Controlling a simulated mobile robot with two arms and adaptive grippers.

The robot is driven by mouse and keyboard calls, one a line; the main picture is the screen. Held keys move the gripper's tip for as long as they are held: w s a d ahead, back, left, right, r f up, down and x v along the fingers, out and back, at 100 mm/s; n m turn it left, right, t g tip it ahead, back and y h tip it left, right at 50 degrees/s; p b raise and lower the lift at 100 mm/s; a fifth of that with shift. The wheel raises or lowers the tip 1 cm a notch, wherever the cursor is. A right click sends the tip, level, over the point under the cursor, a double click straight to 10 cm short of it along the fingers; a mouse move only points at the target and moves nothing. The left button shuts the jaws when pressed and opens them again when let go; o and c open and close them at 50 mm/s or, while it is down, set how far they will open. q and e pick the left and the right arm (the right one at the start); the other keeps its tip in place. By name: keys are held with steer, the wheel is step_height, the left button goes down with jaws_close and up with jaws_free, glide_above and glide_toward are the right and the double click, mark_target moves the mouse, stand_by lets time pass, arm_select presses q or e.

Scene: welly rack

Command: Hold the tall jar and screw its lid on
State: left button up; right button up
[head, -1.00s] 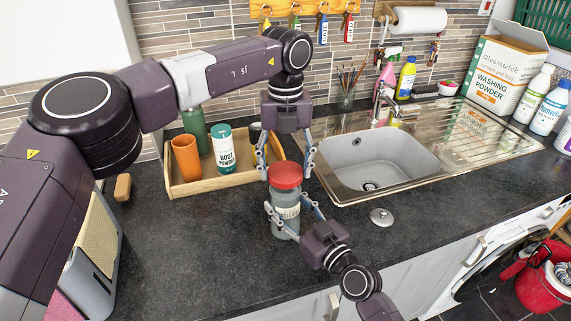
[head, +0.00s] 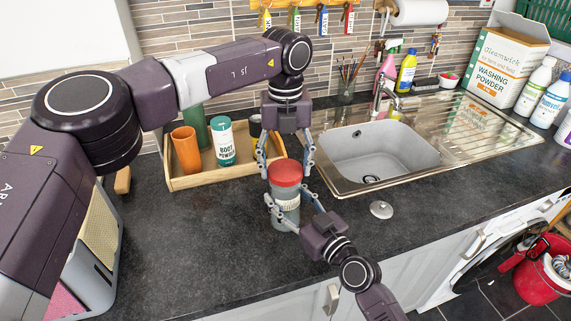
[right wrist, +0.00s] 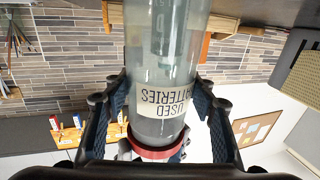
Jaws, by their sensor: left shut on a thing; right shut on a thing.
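The tall jar (head: 287,216) is clear grey glass and stands upright on the dark worktop. Its label, reading "USED BATTERIES", shows upside down in the right wrist view (right wrist: 165,97). The red lid (head: 286,173) sits on the jar's mouth; it also shows at the bottom of the right wrist view (right wrist: 155,153). I cannot tell how tight it is. My left gripper (head: 286,168) points down from above, its fingers shut on either side of the lid. My right gripper (head: 288,198) comes from the front right, its fingers shut around the jar's upper body.
A wooden tray (head: 190,182) just behind holds an orange cup (head: 186,152), a boot powder tub (head: 224,142) and a green bottle. The sink (head: 375,152) lies to the right, with a round metal plug (head: 381,209) before it. The front worktop is mostly clear.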

arm_select(q)
steer(key=shift+f, duration=0.55)
